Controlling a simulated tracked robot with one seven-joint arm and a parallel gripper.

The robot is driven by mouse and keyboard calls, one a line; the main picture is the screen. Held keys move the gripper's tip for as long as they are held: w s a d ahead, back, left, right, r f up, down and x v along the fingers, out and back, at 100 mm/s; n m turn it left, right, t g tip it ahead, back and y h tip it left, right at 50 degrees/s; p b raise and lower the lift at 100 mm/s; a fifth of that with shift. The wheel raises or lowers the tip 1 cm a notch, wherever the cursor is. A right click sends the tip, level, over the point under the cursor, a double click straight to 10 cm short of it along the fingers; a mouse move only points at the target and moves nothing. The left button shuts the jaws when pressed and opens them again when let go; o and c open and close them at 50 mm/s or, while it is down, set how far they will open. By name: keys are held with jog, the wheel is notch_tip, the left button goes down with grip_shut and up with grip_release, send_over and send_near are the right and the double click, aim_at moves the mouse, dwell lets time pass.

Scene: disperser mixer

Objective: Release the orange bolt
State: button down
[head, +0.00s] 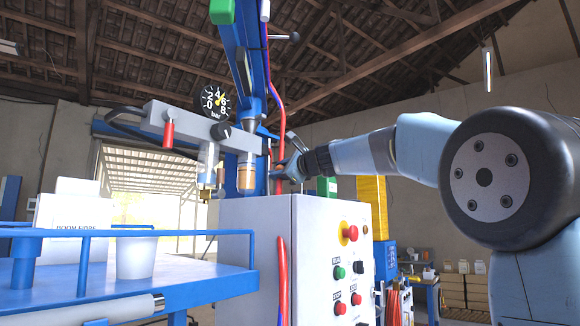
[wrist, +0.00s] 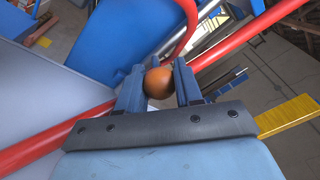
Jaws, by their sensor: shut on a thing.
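The orange bolt (wrist: 158,83) shows in the wrist view as a round orange end between my two fingers. My gripper (wrist: 158,80) is shut on it, with one finger touching each side. In the head view my gripper (head: 285,168) is beside the blue column of the mixer, just above the grey control cabinet. The bolt itself cannot be made out in the head view. Its shank is hidden in the wrist view.
Red hoses (wrist: 220,48) run close by my fingers. The grey control cabinet (head: 262,215) with buttons stands below my gripper. A pressure gauge (head: 214,101) and air filter unit are to its left. A blue table (head: 200,285) carries a white cup (head: 136,258).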

jog(key=shift+w+a+f, duration=0.1)
jog(key=shift+f, duration=0.4)
jog(key=c, duration=0.8)
grip_release()
jog(key=shift+r, duration=0.15)
jog(key=shift+s+d, duration=0.2)
jog(key=shift+d, duration=0.05)
jog(key=v, duration=1.3)
jog(key=shift+s+d, duration=0.1)
jog(key=shift+s, duration=0.05)
